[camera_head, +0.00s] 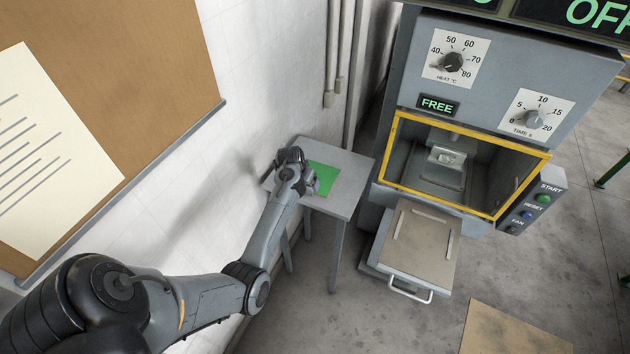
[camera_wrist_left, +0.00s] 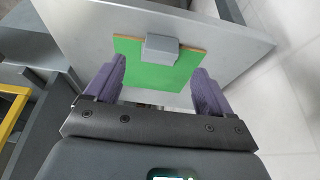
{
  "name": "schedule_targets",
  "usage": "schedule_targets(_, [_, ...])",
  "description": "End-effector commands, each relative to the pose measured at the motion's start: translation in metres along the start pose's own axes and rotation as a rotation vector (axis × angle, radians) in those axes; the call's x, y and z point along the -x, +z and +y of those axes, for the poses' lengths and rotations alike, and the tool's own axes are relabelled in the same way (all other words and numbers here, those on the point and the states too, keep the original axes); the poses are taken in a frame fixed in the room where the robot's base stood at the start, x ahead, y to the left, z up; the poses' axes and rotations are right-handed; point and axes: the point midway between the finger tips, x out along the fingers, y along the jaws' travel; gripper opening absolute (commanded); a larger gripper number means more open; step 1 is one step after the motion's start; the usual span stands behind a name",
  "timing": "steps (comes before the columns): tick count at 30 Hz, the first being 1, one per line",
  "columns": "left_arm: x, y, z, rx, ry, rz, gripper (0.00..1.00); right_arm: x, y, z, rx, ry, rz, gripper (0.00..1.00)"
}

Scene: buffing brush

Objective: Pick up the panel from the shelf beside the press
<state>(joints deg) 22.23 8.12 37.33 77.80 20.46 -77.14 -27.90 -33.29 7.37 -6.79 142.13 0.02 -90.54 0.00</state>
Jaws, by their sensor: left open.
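The green panel (camera_head: 323,178) lies flat on the small grey shelf table (camera_head: 344,192) beside the press (camera_head: 388,174). In the left wrist view the panel (camera_wrist_left: 158,75) has a thin brown edge and a grey block (camera_wrist_left: 161,49) on it towards its far edge. My left gripper (camera_head: 305,184) is over the panel's left part in the head view and hides some of it. In the left wrist view its purple fingers (camera_wrist_left: 158,88) are spread on either side of the panel's near part, with nothing held between them. Whether they touch the panel is unclear. My right gripper is not visible.
The press has a yellow-framed opening (camera_head: 480,205) and a pulled-out tray (camera_head: 423,246) with a handle, right of the shelf table. A white wall (camera_head: 255,85) with a cork board (camera_head: 120,70) stands close on the left. Pipes (camera_head: 335,50) run down behind the table.

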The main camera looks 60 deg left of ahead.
Motion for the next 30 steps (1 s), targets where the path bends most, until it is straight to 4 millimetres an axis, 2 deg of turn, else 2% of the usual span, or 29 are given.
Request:
schedule_targets(8, [-0.016,0.001,0.0,-0.001,0.001,0.0,0.83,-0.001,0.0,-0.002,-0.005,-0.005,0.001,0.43])
schedule_targets(18, [-0.056,0.003,-0.001,0.0,0.0,0.0,0.83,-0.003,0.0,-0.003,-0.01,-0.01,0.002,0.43])
schedule_targets(28, [-0.06,0.003,0.0,-0.002,0.0,0.001,0.83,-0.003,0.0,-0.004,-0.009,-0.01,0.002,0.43])
schedule_targets(29, [-0.06,0.003,0.0,-0.002,0.0,0.001,0.81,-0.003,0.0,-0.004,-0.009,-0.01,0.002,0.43])
schedule_targets(30, [-0.06,0.003,0.0,-0.002,0.0,0.001,0.75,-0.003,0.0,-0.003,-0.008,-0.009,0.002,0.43])
